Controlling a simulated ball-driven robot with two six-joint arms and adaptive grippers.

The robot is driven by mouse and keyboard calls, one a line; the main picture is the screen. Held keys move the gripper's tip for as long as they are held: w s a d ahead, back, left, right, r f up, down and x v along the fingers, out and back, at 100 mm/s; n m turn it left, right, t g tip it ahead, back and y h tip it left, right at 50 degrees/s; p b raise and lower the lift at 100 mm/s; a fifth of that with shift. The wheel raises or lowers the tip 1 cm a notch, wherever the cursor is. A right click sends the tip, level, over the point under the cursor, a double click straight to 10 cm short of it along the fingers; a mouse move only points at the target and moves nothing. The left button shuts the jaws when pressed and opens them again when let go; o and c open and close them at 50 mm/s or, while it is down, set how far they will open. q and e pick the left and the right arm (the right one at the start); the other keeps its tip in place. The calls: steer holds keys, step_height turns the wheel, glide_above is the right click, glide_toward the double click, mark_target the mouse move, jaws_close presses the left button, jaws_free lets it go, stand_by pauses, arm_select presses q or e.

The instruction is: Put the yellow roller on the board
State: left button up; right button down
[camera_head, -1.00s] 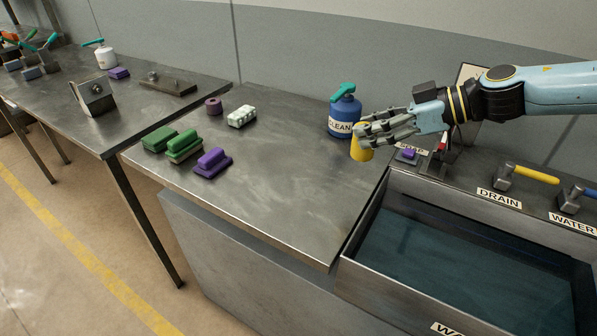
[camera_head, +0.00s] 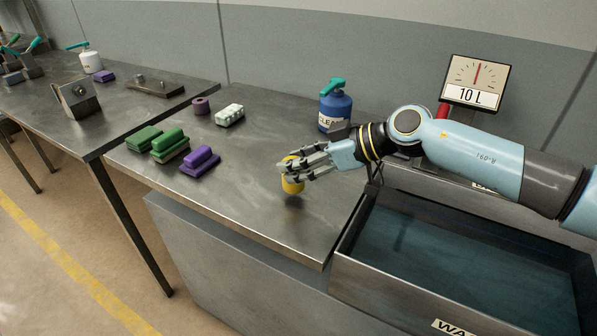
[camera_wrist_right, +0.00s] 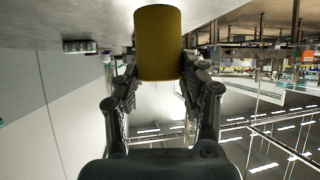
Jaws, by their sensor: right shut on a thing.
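The yellow roller (camera_head: 291,186) is a short upright cylinder held over the steel worktop (camera_head: 262,212) left of the sink. A dark shadow lies just below it, so it seems to hang slightly above the surface. My right gripper (camera_head: 296,166) is shut on it, fingers reaching in from the right. In the right wrist view, the yellow roller (camera_wrist_right: 158,42) sits between the fingertips of my right gripper (camera_wrist_right: 160,80). No separate board stands out; the bare steel worktop is the flat surface under the roller. My left gripper is not in view.
A blue bottle (camera_head: 335,108) stands at the back. The water-filled sink (camera_head: 345,272) is right. The worktop's front middle is clear.

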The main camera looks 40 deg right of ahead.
step_height(320, 180, down, 2)
steer(key=shift+f, duration=0.1)
steer(key=c, duration=0.7)
jaws_free()
steer(key=p+v, duration=0.1)
steer(key=v, duration=1.1)
steer(key=shift+d+p, duration=0.1)
steer(key=shift+p, duration=0.3)
